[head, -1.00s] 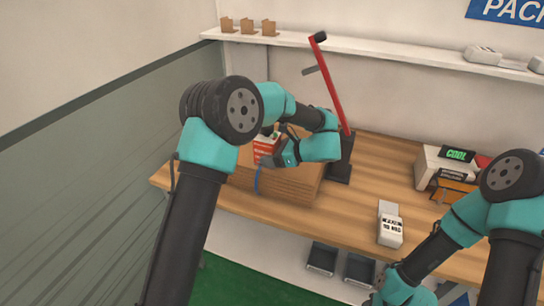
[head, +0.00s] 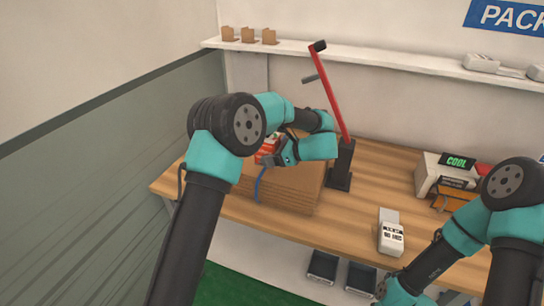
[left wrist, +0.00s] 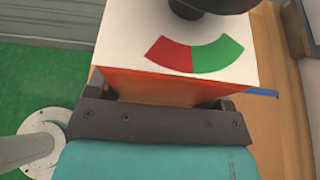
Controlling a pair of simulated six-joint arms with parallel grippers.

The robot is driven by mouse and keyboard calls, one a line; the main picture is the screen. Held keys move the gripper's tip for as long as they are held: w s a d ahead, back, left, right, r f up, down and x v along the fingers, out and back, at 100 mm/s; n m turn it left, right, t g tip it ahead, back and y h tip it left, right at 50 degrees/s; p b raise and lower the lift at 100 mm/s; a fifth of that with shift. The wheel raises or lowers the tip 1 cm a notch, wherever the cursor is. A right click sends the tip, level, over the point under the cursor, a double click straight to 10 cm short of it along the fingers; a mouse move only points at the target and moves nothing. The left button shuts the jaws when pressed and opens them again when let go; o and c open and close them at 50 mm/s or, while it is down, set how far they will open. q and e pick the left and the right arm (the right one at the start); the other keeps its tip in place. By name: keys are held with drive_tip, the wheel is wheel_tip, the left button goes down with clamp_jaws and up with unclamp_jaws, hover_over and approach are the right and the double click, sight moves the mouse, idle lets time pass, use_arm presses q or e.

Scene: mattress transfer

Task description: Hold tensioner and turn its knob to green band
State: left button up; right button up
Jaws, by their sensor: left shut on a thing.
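The tensioner is a small orange-red and white box (head: 267,149), partly hidden behind my left gripper in the head view. In the left wrist view, its white top face (left wrist: 130,30) carries a curved band, red on the left and green on the right. A dark knob (left wrist: 212,5) stands at the top edge there, partly cut off; I cannot tell where it points. My left gripper (head: 281,158) is shut on the tensioner, its fingers (left wrist: 163,95) on either side of the orange body.
The tensioner is over a brown carton (head: 290,195) on the wooden table, with a blue strap (head: 259,184) at the carton. A red-handled tool (head: 331,95) stands behind. A white device (head: 391,235) lies to the right; bare tabletop is between.

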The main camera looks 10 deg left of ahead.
use_arm(q)
drive_tip(key=shift+w+a, duration=0.3)
drive_tip(key=shift+w, duration=0.75)
drive_tip(key=shift+w+a, duration=0.25)
drive_tip(key=shift+w, duration=0.8)
drive_tip(key=shift+f, duration=2.4)
